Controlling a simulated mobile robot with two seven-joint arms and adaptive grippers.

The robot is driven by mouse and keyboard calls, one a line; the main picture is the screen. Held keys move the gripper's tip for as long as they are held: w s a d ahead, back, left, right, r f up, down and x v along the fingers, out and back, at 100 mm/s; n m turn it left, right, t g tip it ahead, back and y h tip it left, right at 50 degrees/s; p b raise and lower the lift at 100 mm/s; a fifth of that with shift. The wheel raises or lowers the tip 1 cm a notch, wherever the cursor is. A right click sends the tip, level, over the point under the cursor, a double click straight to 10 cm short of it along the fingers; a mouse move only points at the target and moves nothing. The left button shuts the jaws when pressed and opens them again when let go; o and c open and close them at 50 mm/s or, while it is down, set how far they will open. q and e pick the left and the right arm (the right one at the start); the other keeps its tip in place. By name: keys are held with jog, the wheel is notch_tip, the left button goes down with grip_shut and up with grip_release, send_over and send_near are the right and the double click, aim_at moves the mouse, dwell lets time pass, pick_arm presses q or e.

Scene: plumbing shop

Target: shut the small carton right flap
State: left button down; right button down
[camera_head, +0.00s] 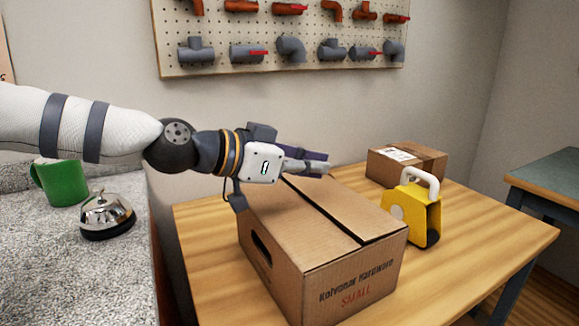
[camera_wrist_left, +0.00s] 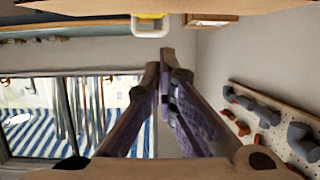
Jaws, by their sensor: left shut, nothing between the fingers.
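The small carton (camera_head: 330,285) is a brown cardboard box with "SMALL" in red on its front, standing on the wooden table. Its right flap (camera_head: 350,205) lies nearly flat across the top, with a dark gap along its left and front edges. The left flap (camera_head: 290,225) also lies about flat. My left gripper (camera_head: 318,165) is at the back of the carton's top, fingers pointing right. Its dark purple fingers are shut and empty, also in the left wrist view (camera_wrist_left: 165,60). Whether they touch the carton is unclear. My right gripper is out of view.
A green mug (camera_head: 62,182) and a bell (camera_head: 106,215) sit on the grey counter at left. The table's right front is clear.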

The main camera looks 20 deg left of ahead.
aim_at(334, 196)
pick_arm(q)
jog(key=shift+s+a+f, duration=0.1)
jog(key=shift+a+f, duration=0.05)
jog(key=shift+f, duration=0.75)
jog(key=shift+s+a+f, duration=0.1)
jog(key=shift+f, duration=0.8)
